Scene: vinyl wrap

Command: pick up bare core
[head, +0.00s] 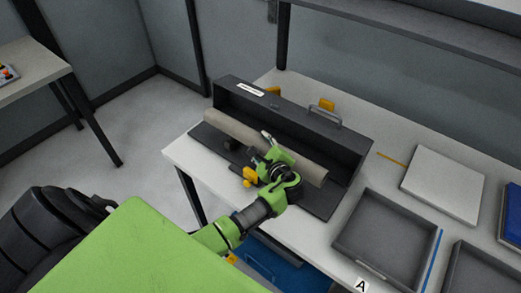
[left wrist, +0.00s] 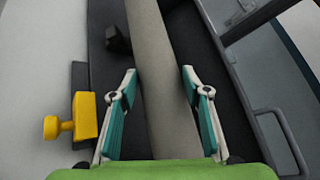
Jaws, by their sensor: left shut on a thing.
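The bare core (head: 236,128) is a long grey-beige tube lying lengthwise in the dark open machine (head: 343,143) on the table. My left gripper (head: 264,149) is over the tube, right of its middle in the head view. In the left wrist view, the core (left wrist: 152,50) runs between the two teal-padded fingers of my left gripper (left wrist: 159,72), one on each side. The gripper is shut on the core. Small gaps seem to show beside the fingertips, and the contact itself is hard to see. My right gripper is in neither view.
A yellow knob (head: 250,176) sits at the machine's front edge, close to my gripper; it also shows in the left wrist view (left wrist: 72,122). A handle (head: 325,117) tops the machine's back. A grey tray (head: 385,238) and a pale slab (head: 443,185) are to the right.

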